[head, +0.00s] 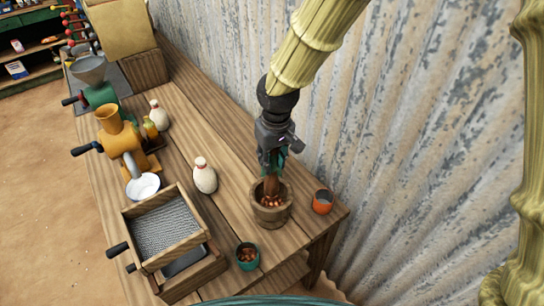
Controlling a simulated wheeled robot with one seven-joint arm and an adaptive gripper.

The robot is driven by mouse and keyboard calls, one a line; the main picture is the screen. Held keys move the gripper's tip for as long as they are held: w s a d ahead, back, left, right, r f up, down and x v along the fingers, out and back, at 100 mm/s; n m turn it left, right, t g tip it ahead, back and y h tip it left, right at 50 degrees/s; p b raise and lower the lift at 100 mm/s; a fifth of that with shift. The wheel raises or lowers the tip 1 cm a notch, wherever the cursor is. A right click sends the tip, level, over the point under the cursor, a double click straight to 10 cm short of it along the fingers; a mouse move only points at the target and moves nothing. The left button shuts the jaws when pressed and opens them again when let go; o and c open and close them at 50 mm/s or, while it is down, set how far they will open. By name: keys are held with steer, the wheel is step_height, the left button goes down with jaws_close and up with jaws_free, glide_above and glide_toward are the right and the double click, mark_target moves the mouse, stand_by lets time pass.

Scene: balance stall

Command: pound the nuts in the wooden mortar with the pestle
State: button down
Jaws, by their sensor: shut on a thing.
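The wooden mortar (270,216) stands near the right end of the plank table. Reddish-brown nuts (272,202) show inside it. My gripper (272,163) is right above the mortar and shut on the brown wooden pestle (271,185). The pestle stands about upright with its lower end inside the mortar among the nuts. Its top is hidden by the gripper, and I cannot tell whether its tip touches the mortar's bottom.
An orange cup (322,201) stands close right of the mortar. A teal bowl of nuts (247,256) is front left. A wooden box with a mesh top (166,232), two white pins (205,175) and a yellow grinder (122,140) stand left. A corrugated wall (400,130) rises behind.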

steer(key=shift+s+f, duration=0.2)
steer(key=shift+f, duration=0.1)
steer(key=shift+f+b, duration=0.3)
steer(key=shift+w+f+b, duration=0.2)
steer(key=shift+f+b, duration=0.15)
steer(key=shift+f, duration=0.5)
steer(key=shift+s+f+b, duration=0.15)
steer(key=shift+f+b, duration=0.15)
steer(key=shift+f, duration=0.3)
